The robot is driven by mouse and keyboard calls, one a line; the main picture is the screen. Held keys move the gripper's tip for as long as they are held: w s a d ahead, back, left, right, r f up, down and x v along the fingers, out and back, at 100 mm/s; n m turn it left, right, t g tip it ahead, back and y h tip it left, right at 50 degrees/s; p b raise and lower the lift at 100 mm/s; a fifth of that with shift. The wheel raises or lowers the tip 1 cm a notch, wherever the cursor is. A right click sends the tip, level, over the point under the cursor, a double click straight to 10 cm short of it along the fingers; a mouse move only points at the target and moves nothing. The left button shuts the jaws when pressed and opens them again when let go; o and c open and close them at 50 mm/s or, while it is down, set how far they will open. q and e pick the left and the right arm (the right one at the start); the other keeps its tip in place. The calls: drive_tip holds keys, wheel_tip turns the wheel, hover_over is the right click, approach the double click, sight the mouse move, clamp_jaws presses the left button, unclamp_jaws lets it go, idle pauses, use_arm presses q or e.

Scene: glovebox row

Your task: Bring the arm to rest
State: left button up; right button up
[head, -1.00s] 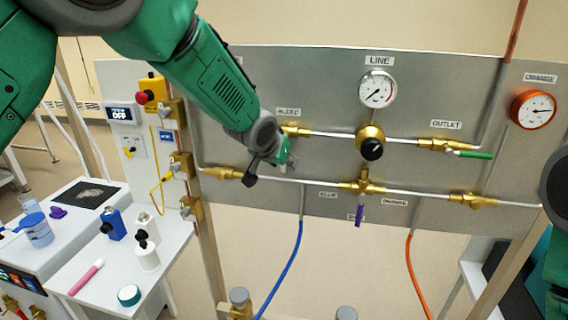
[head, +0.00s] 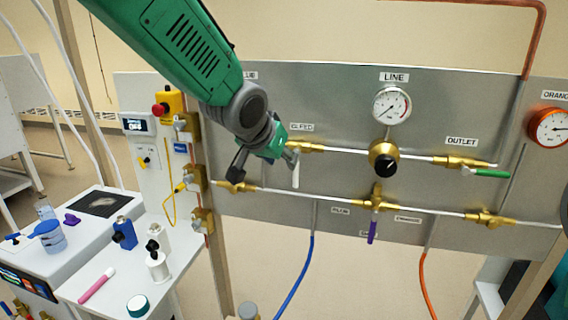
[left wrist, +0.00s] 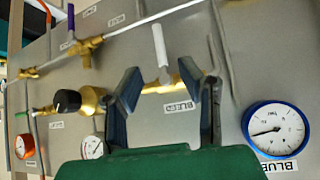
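My left gripper (head: 264,163) hangs in front of the steel panel, just left of the bleed valve (head: 307,147). Its two fingers are spread with nothing held between them; it also shows open in the left wrist view (left wrist: 167,90). The bleed valve's white handle (head: 296,173) points down, close beside one finger in the head view. In the left wrist view the white handle (left wrist: 160,45) appears in the gap beyond the fingers, apart from them.
The panel (head: 340,95) carries the line gauge (head: 391,105), a black knob (head: 385,164), a green outlet handle (head: 491,173) and a purple handle (head: 372,232). A side table (head: 100,270) with bottles stands at lower left. Blue (head: 298,275) and orange hoses hang below.

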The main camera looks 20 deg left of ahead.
idle(0.4)
use_arm(q)
drive_tip(key=s+a+f+g+b, duration=0.1)
drive_tip(key=s+a+f+b, duration=0.2)
drive_tip(key=f, duration=0.8)
drive_tip(key=s+f+g+b, duration=0.1)
drive_tip(key=s+f+b, duration=0.3)
drive_tip(key=f, duration=0.7)
drive_tip(key=s+a+f+g+b, duration=0.15)
drive_tip(key=s+f, duration=0.35)
drive_tip(key=f, duration=0.6)
drive_tip(key=s+a+f+g+b, duration=0.2)
drive_tip(key=s+f+b, duration=0.3)
drive_tip(key=s+f, duration=0.7)
drive_tip(key=s+a+f+n+g+y+b, duration=0.1)
drive_tip(key=s+a+f+b, duration=0.3)
drive_tip(key=s+f, duration=0.8)
drive_tip(key=s+a+g, duration=0.1)
drive_tip(key=s, duration=0.3)
drive_tip(key=shift+s+a+f+n+y+b, duration=0.25)
drive_tip(key=shift+a+f+n+y+b, duration=0.05)
drive_tip(key=shift+f+b, duration=0.1)
